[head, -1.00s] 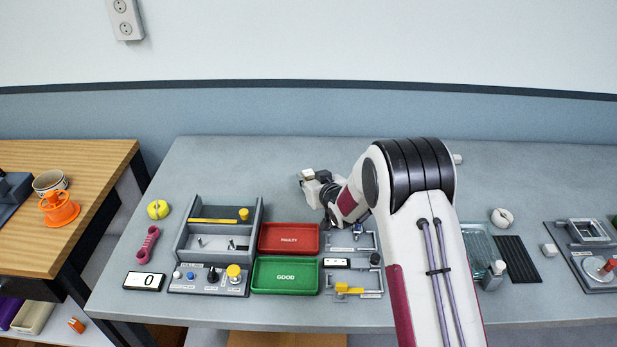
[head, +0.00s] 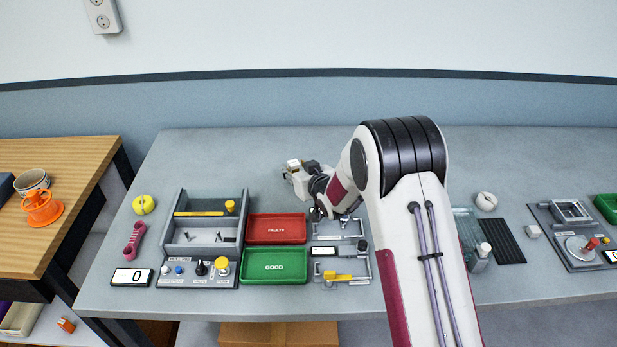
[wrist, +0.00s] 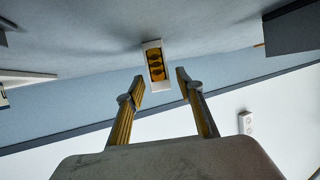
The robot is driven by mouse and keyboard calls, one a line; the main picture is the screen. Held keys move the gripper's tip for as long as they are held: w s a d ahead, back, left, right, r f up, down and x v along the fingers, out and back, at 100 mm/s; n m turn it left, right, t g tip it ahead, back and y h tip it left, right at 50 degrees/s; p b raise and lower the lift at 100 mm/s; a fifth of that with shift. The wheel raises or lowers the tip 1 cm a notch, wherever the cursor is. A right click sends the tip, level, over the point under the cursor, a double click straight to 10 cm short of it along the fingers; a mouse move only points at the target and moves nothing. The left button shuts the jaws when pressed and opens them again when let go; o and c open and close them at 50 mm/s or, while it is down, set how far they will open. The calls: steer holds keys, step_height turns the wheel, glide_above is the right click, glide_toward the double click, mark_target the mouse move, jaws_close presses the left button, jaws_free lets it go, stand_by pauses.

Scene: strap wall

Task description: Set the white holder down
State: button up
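The white holder (wrist: 155,62) shows in the wrist view as a small white block with a dark and yellow inside, just beyond my fingertips. Grey table surface lies behind it; I cannot tell exactly how it touches the table. My gripper (wrist: 161,81) is open, its two yellow-lined fingers apart, with a visible gap between them and the holder. In the head view a small whitish block (head: 293,163), likely the holder, shows at my gripper's end behind the red tray. The wrist and fingers are small and partly hidden there.
The red FAULTY tray (head: 277,241) and green GOOD tray (head: 274,280) lie in front, left of my arm. A grey fixture box (head: 166,226) stands further left. A metal fixture with a yellow clamp (head: 338,276) lies near the table front. The back of the table is clear.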

steer(key=v, duration=1)
stand_by(0.9)
steer(key=s+d+r+m+g+h, duration=0.3)
steer(key=s+d+r+h, duration=0.2)
steer(key=s+d+r, duration=0.85)
steer(key=s+d+r+g, duration=0.1)
steer(key=s+g, duration=0.1)
steer(key=s, duration=1.3)
steer(key=s+r+m+g, duration=0.1)
steer(key=s, duration=1.4)
steer(key=shift+d+r+m+g, duration=0.25)
steer(key=shift+d+m+g, duration=0.05)
steer(key=shift+d+g, duration=0.1)
